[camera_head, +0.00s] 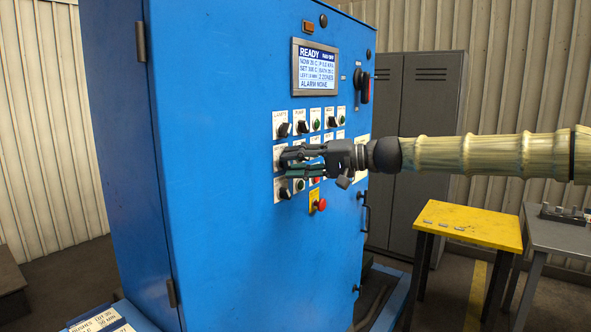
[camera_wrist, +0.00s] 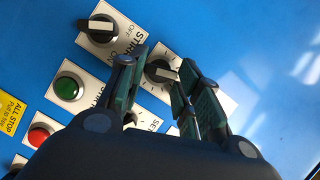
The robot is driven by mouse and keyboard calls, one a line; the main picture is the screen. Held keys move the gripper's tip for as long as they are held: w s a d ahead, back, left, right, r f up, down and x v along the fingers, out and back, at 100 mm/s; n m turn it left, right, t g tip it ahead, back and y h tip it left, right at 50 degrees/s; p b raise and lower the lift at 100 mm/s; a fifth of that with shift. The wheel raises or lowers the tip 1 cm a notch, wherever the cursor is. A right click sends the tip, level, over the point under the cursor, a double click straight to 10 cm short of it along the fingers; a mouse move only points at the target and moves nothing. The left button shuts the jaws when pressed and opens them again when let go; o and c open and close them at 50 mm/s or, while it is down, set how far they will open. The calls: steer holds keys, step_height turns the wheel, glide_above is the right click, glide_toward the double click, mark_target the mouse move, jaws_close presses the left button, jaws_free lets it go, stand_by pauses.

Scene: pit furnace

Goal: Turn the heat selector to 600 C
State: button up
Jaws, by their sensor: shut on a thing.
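The blue control cabinet (camera_head: 225,235) has rows of labelled knobs and buttons under its screen (camera_head: 316,70). The screen reads READY and ALARM NONE; its set figure is too small to read surely. My gripper (camera_head: 291,159) is at the left end of the middle row, against the panel. In the wrist view my gripper (camera_wrist: 160,72) has one finger on each side of a black selector knob (camera_wrist: 158,68) with a pale pointer bar, and is shut on it. The fingers hide most of its label, so I cannot read its name or setting.
Next to the held knob are an OFF/ON knob (camera_wrist: 102,30) and a green button (camera_wrist: 68,87). A red stop button (camera_head: 321,205) on a yellow plate sits below my gripper. A yellow table (camera_head: 468,224) and grey lockers (camera_head: 425,100) stand at the right.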

steer(key=shift+w+d+f+m+y+b, duration=0.15)
steer(key=shift+m+y+b, duration=0.5)
steer(key=shift+m+b, duration=0.7)
steer(key=shift+s+a+f+m+y+b, duration=0.15)
steer(key=shift+m+y+b, duration=0.65)
steer(key=shift+m, duration=0.85)
steer(key=shift+w+d, duration=0.1)
steer(key=o, duration=1)
steer(key=v, duration=1.2)
